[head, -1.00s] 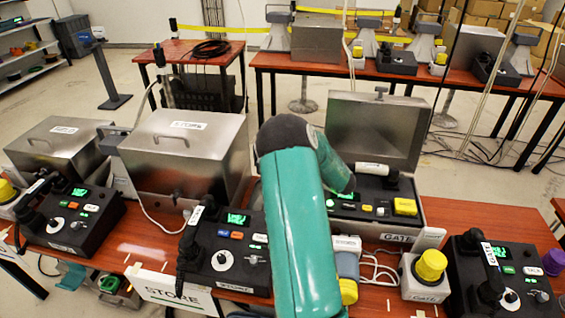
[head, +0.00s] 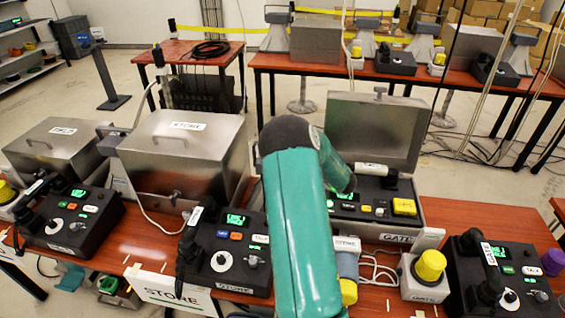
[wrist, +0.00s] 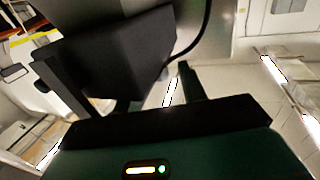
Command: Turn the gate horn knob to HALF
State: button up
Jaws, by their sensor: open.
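A yellow knob (head: 431,264) stands upright on a white box labelled GATE (head: 424,287), at the right front of the red table in the head view. Its pointer and setting marks are too small to read. My teal arm reaches over the table to the left of this box.
An open metal case (head: 375,130) labelled GATE stands behind the arm. A black phone console (head: 505,280) is right of the knob box, and a STORE console (head: 230,255) is left of the arm. A white cable (head: 380,272) lies between arm and knob box.

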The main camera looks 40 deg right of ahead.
jog(key=v, duration=1.3)
jog(key=shift+s, duration=0.25)
jog(key=shift+d, duration=0.15)
